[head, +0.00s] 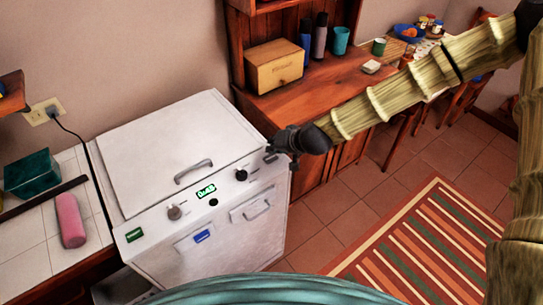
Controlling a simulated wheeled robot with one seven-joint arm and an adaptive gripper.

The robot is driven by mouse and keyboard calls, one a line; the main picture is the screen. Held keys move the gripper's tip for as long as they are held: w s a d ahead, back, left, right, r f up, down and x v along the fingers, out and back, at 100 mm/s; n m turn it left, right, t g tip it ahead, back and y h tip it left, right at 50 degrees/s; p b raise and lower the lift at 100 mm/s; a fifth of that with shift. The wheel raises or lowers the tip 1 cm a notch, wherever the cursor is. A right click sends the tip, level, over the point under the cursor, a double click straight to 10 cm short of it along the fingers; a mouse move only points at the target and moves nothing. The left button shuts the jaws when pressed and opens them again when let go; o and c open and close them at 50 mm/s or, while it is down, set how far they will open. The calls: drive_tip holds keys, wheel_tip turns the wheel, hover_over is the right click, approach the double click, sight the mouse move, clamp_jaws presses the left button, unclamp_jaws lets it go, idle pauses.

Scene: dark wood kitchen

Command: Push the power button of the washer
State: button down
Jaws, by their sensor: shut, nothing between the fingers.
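The white washer (185,135) stands at the left of centre, with a lid and handle on top. Its sloped front panel has a lit green display (206,190), a small round dark button (213,202) below it, a grey knob (174,212), a black knob (241,175), a green rectangle (134,235) and a blue rectangle (202,237). I cannot tell from markings which is the power button. My gripper (272,151) is shut and empty at the panel's right end, right of the black knob. It hides part of that corner; I cannot tell whether it touches.
A tiled counter (30,225) with a pink cylinder (70,220) and a teal box (32,173) adjoins the washer at left. A wooden hutch (270,100) with a wooden box (274,66) stands behind right. The floor and striped rug (425,245) at right are clear.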

sight(273, 156)
drive_tip(key=shift+r+p, duration=1.35)
drive_tip(key=shift+r, duration=1.15)
idle(0.7)
